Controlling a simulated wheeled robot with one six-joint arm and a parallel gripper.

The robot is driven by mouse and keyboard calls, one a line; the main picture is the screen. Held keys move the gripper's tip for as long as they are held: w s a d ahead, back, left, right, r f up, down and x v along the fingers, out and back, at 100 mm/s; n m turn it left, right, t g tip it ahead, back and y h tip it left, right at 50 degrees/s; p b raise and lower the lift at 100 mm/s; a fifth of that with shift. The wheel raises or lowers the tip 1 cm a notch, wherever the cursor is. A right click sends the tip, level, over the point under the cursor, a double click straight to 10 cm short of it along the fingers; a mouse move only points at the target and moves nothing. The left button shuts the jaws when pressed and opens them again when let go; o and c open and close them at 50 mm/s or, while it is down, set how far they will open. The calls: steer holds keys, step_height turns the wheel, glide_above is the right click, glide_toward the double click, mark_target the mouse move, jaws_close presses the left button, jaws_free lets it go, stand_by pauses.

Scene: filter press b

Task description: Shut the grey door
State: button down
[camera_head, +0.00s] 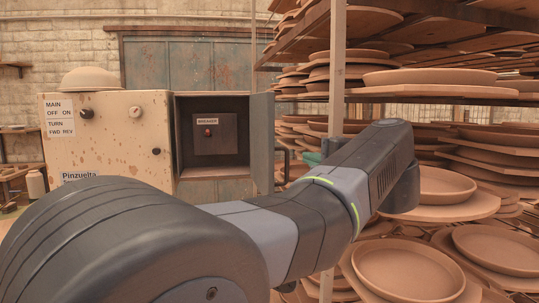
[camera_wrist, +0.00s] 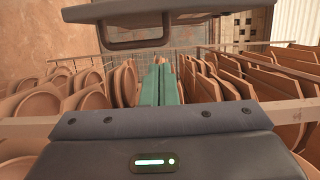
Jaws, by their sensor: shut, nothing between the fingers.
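The grey door (camera_head: 262,142) stands wide open at the right side of a dark compartment in the beige cabinet, swung out towards me. Its dark bar handle (camera_head: 284,165) is on its outer, right-hand face. In the wrist view the door (camera_wrist: 180,12) crosses the top, with its handle (camera_wrist: 135,44) in front of it. My gripper (camera_head: 310,158) is to the right of the door and handle, partly hidden by my own arm. In the wrist view its green fingers (camera_wrist: 160,68) are together and empty, pointing towards the handle; I cannot tell whether they touch it.
The beige cabinet (camera_head: 115,143) carries knobs and labels, with a bowl (camera_head: 91,79) on top. Shelves of clay plates (camera_head: 435,76) crowd the right, close to my arm; a post (camera_head: 337,70) stands there.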

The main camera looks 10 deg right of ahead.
mark_target(286, 157)
steer(key=w+a, duration=0.1)
steer(key=w+a+p, duration=0.1)
steer(key=a, duration=0.1)
steer(key=w+a, duration=0.1)
steer(key=a, duration=0.1)
steer(key=shift+w, duration=0.1)
steer(key=shift+w+p, duration=0.1)
steer(key=shift+p, duration=0.2)
steer(key=shift+a, duration=0.15)
